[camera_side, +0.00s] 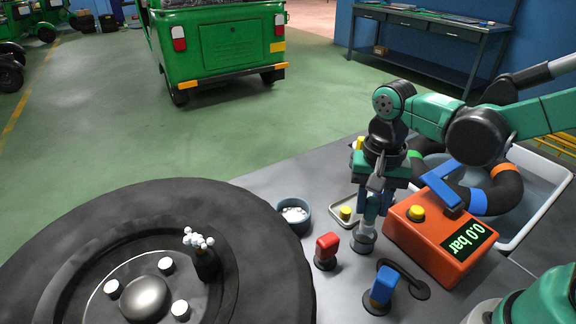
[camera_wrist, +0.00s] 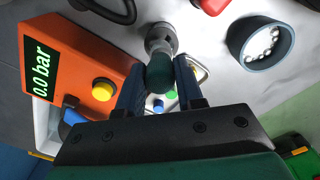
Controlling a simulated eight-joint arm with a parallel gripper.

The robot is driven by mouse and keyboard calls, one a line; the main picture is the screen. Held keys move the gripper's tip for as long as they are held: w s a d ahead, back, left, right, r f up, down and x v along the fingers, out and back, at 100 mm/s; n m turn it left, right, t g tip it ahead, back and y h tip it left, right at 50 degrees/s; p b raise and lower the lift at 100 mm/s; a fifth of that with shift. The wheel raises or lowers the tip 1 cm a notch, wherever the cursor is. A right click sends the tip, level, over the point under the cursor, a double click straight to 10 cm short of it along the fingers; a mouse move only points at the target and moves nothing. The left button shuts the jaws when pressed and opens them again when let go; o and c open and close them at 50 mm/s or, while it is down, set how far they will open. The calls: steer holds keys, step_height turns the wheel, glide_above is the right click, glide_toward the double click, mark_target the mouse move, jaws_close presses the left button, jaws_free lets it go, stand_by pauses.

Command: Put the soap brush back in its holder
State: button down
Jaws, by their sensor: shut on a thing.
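My gripper (camera_side: 370,210) points down over the grey bench, its blue fingers shut on a dark green handle that looks like the soap brush (camera_wrist: 160,77). In the wrist view the handle sits between both fingertips (camera_wrist: 160,85). A grey round cup-like piece, probably the holder (camera_side: 363,241), is directly below the fingers; it also shows in the wrist view (camera_wrist: 160,38), in line with the handle. The brush's lower end is hidden, so I cannot tell how deep it sits in the cup.
An orange gauge box (camera_side: 437,243) reading 0.0 bar is close on the right. A red-capped piece (camera_side: 327,247), a blue-capped piece (camera_side: 383,287) and a bowl of white suds (camera_side: 293,214) stand nearby. A large tyre (camera_side: 265,240) with white bubbles (camera_side: 198,238) fills the lower left.

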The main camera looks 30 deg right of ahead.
mark_target(369, 218)
steer(key=shift+f, duration=1.65)
steer(key=shift+f, duration=0.1)
steer(key=c, duration=0.6)
jaws_free()
steer(key=shift+o, duration=0.2)
step_height(369, 218, up, 12)
steer(key=shift+a, duration=0.1)
steer(key=shift+d+f+n+t, duration=0.15)
steer(key=shift+d+n+t, duration=0.05)
steer(key=shift+n+t, duration=0.35)
steer(key=f+n+t, duration=0.1)
steer(key=n+t, duration=0.1)
steer(key=d+n+t, duration=0.1)
steer(key=n+t, duration=0.1)
steer(key=n, duration=0.1)
steer(key=d+f+n+t, duration=0.1)
steer(key=n+t, duration=0.1)
steer(key=n, duration=0.1)
steer(key=shift+w+d+f, duration=0.1)
steer(key=shift+d+f, duration=0.1)
steer(key=shift+f, duration=0.1)
